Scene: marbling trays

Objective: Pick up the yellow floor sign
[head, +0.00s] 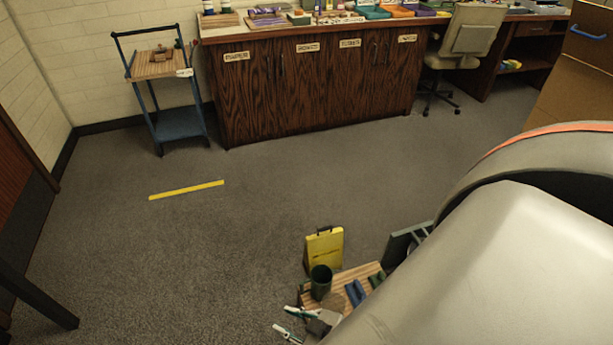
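The yellow floor sign (325,249) stands upright in the head view, low and right of centre, with a dark handle on top. Its lower part is partly hidden behind a dark cup and a slatted wooden surface. My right gripper (282,319) shows at the bottom, left of my large pale arm link, which fills the lower right. Its two fingers look apart, with nothing seen between them. It appears below and left of the sign in the picture, apart from it. My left gripper is not in view.
The slatted wooden surface (344,275) bears the dark cup (320,281) and blue and green pieces. A blue cart (181,124) and a long wooden cabinet (300,95) stand along the back wall. A yellow strip (187,190) marks the floor. The left and middle floor is clear.

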